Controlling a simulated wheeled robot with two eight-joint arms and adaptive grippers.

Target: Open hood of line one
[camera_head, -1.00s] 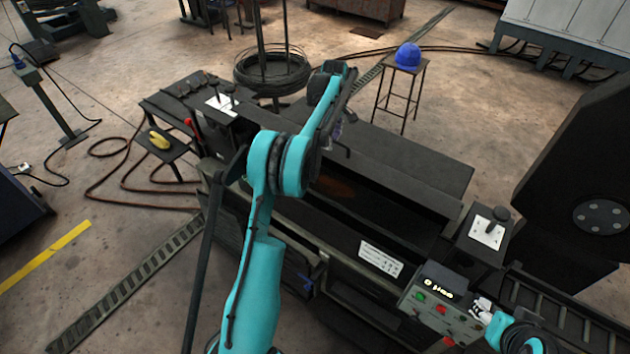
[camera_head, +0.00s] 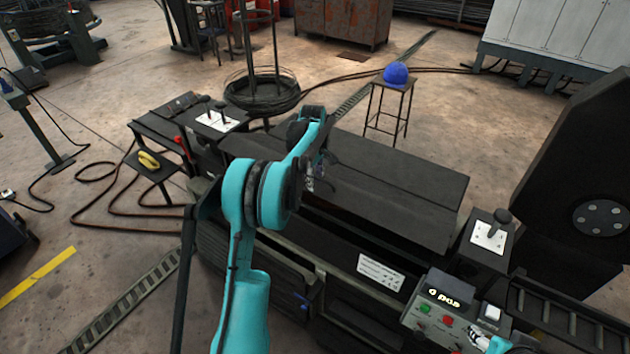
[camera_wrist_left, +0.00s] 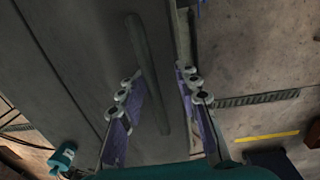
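The hood (camera_head: 400,190) is a long dark lid on top of the machine in the head view. A dark gap shows below its front edge, and its left part is partly hidden by my left arm. My left gripper (camera_head: 318,178) is at the hood's front side. In the left wrist view, the fingers of my left gripper (camera_wrist_left: 160,105) are spread wide. A long dark handle bar (camera_wrist_left: 150,70) on a flat panel lies between them, with space visible on both sides. My right gripper (camera_head: 480,338) is at the bottom right, partly cut off, by the control box.
A stool with a blue helmet (camera_head: 396,73) is behind the machine. A large dark disc housing (camera_head: 585,170) blocks the right side.

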